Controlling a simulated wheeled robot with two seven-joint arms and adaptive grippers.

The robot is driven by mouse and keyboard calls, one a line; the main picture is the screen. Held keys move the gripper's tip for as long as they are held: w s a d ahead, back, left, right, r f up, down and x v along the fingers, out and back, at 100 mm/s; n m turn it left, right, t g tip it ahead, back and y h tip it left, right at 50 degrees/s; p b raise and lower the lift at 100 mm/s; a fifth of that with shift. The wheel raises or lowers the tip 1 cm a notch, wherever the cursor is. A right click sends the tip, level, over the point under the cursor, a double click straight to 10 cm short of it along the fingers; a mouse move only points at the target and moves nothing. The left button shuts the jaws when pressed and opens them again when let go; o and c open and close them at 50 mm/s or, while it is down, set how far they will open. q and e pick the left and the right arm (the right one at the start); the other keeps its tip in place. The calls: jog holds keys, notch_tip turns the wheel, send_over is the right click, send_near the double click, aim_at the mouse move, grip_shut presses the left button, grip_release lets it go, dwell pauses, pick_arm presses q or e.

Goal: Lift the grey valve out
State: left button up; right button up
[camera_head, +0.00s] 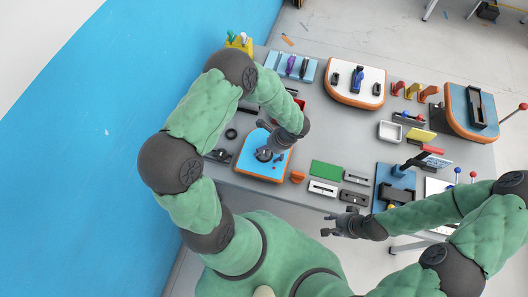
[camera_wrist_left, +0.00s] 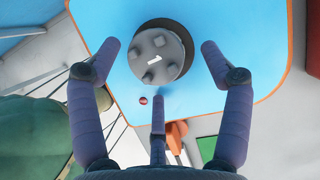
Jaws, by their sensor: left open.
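The grey valve (camera_wrist_left: 157,50) is a round knob marked 1, with several lugs on its face and a dark rim. It sits in the blue board with an orange edge (camera_wrist_left: 255,60). In the head view the valve (camera_head: 264,155) shows as a dark round piece on the blue board (camera_head: 250,163), partly hidden by my gripper. My left gripper (camera_wrist_left: 160,65) is open above the valve, fingers spread around it and apparently not touching. It also shows in the head view (camera_head: 275,140). My right gripper (camera_head: 342,224) is by the table's front edge, away from the valve; its fingers are too small to read.
A small red ball (camera_wrist_left: 143,100) shows beside the valve. An orange piece (camera_head: 298,176) lies right of the blue board, and a green plate (camera_head: 326,170) lies further right. A white board (camera_head: 345,88) and other parts crowd the grey table. A blue wall (camera_head: 110,130) stands left.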

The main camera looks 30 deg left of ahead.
pick_arm(q)
jog(key=c, duration=1.1)
jog(key=shift+r, duration=0.1)
